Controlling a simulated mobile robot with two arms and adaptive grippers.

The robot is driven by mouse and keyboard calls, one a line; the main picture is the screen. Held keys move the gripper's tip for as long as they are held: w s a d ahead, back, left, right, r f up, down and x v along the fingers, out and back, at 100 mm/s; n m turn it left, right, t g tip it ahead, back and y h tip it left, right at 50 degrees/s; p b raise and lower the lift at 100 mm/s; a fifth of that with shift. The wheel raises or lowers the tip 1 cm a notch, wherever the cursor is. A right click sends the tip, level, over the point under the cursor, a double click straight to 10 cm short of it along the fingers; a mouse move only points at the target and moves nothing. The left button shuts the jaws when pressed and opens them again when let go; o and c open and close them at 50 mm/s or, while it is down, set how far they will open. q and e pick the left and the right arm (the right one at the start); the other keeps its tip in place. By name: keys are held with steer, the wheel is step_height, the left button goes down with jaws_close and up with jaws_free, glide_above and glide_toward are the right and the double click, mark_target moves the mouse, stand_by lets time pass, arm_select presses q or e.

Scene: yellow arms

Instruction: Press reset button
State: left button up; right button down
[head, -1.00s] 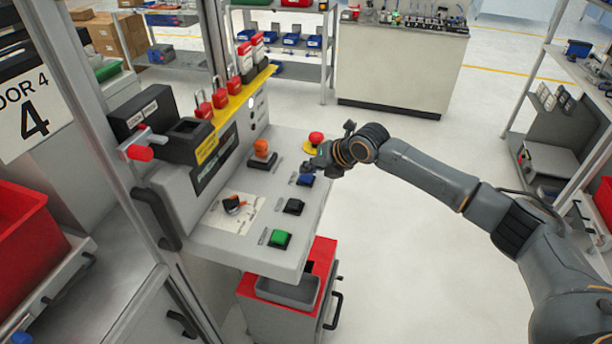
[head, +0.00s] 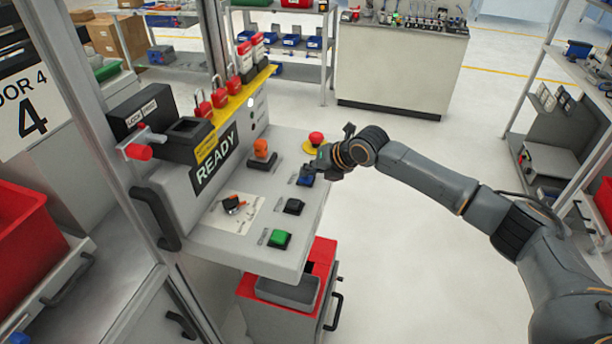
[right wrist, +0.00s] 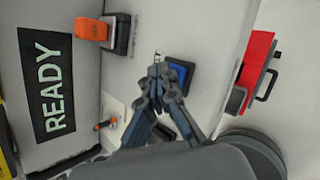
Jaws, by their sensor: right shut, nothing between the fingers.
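A control panel (head: 262,218) slopes in front of me. Its blue button (head: 306,180) is in a dark square housing near the panel's right edge; it also shows in the right wrist view (right wrist: 180,76). My right gripper (head: 315,167) is shut and empty at this button, partly covering its surroundings. In the right wrist view the closed fingertips (right wrist: 157,63) are just left of the blue button; I cannot tell whether they touch it. The display (head: 215,157) is lit and reads READY. The button's label is not legible. My left gripper is out of view.
A red mushroom button (head: 316,138) on a yellow base stands just behind the gripper. An orange button (head: 261,149), a rotary knob (head: 233,204), a black button (head: 294,206) and a green button (head: 279,239) share the panel.

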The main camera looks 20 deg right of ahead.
mark_target(309, 179)
steer(key=shift+r+p, duration=0.7)
steer(key=shift+r, duration=0.15)
steer(key=shift+r+p, duration=1.95)
steer(key=shift+r, duration=0.6)
